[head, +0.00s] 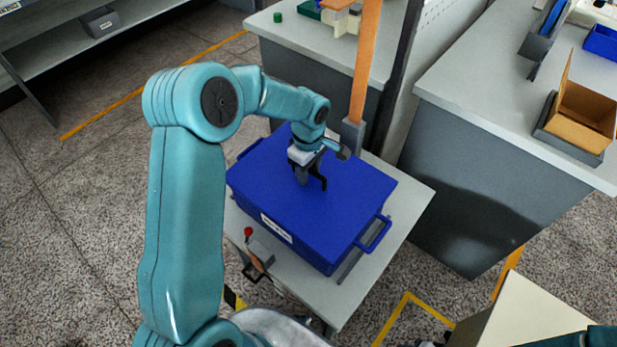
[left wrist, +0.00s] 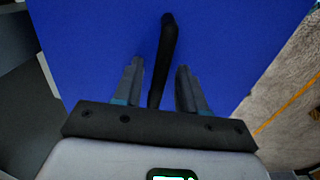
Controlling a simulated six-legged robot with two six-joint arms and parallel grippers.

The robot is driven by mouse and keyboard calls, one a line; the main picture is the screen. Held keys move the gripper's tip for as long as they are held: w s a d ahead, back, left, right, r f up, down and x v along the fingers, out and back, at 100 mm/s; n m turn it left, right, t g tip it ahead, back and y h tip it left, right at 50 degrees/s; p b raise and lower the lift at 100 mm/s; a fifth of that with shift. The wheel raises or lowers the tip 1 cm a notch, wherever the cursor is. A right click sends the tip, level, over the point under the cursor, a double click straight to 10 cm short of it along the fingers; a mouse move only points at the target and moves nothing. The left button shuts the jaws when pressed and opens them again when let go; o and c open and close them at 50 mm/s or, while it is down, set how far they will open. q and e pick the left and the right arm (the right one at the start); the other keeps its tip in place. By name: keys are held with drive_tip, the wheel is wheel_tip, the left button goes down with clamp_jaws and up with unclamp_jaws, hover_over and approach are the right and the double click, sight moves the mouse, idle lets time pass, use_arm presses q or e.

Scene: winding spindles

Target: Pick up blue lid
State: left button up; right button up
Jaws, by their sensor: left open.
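The blue lid (head: 335,190) is a flat, wide top on a blue box that stands on a grey cart. In the left wrist view the lid (left wrist: 90,50) fills most of the picture. My left gripper (head: 309,182) is over the lid, pointing down, with its fingers apart. In the left wrist view a black bar (left wrist: 167,45) runs between the two open fingers (left wrist: 158,75). I cannot tell whether either finger touches it. My right gripper does not show; only a bit of my right arm is at the lower right.
The cart top (head: 405,195) has a narrow free rim around the box. A blue side handle (head: 373,235) sticks out at the right. An orange post (head: 366,60) rises behind the box. A grey counter (head: 480,85) with an open cardboard box (head: 583,108) stands at the right.

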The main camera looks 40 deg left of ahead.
use_arm(q)
drive_tip(key=shift+w+f, duration=0.1)
drive_tip(key=shift+f, duration=0.05)
clamp_jaws()
